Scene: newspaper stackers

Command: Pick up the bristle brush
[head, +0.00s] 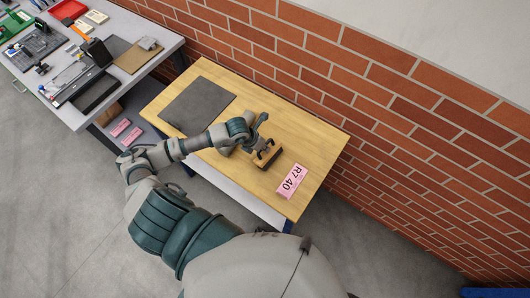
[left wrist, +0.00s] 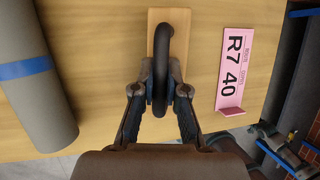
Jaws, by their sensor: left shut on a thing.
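The bristle brush (head: 269,158) has a wooden block and a dark handle arching over it. It is on the wooden tabletop, left of the pink R7 40 card. In the left wrist view the wooden block (left wrist: 180,32) lies beyond my fingertips. My left gripper (head: 263,146) is over the brush. In the left wrist view its two fingers (left wrist: 161,86) are shut on the handle from both sides. Bristles are hidden under the block. I cannot tell whether the brush is clear of the table.
A pink R7 40 card (head: 292,181) stands close to the brush; a grey roll with a blue band (left wrist: 35,85) is on the other side. A dark mat (head: 197,105) covers the table's far left. A brick wall (head: 390,110) runs behind. A cluttered grey bench (head: 150,72) stands left.

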